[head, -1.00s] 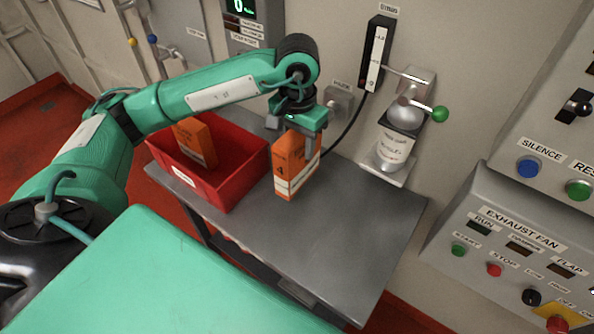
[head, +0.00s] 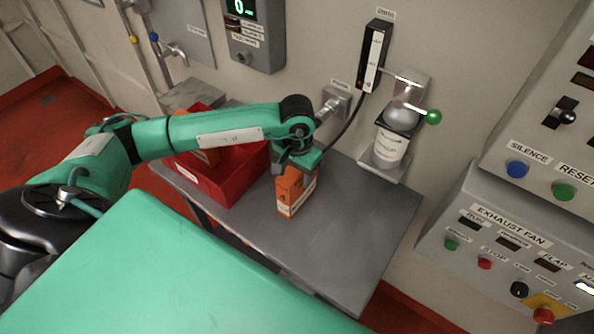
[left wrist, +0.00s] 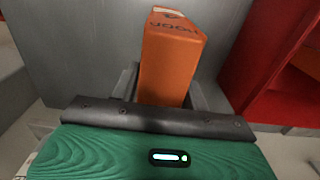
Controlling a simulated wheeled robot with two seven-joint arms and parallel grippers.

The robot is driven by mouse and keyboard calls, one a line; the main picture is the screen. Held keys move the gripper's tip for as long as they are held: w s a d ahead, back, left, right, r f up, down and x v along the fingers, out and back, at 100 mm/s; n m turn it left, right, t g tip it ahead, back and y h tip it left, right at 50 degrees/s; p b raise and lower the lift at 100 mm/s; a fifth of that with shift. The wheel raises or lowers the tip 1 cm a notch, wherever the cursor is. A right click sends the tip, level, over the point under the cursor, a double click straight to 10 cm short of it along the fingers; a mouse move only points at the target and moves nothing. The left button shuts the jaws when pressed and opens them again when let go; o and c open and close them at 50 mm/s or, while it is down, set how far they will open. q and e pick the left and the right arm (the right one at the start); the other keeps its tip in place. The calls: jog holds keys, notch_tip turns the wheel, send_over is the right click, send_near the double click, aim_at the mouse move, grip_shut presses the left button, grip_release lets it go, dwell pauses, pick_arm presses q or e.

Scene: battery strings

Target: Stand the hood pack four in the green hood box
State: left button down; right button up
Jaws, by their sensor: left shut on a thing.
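The orange pack marked hood (head: 293,190), with a white label band low on its side, is upright at the grey table, right of a red box. I cannot tell whether its base touches the table. My left gripper (head: 298,167) is above it and shut on its upper part. In the left wrist view the pack (left wrist: 170,65) stands between the fingers (left wrist: 163,92). No green box shows in any view. My right gripper is not in view.
The red box (head: 226,187) on the grey table (head: 330,235) holds another orange pack (head: 208,156), partly hidden by my arm. A bottle holder with a green-knobbed lever (head: 432,117) is on the wall at right. The table's front right is clear.

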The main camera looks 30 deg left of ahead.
pick_arm(q)
jog(key=shift+f, duration=0.1)
jog(key=c, duration=0.7)
grip_release()
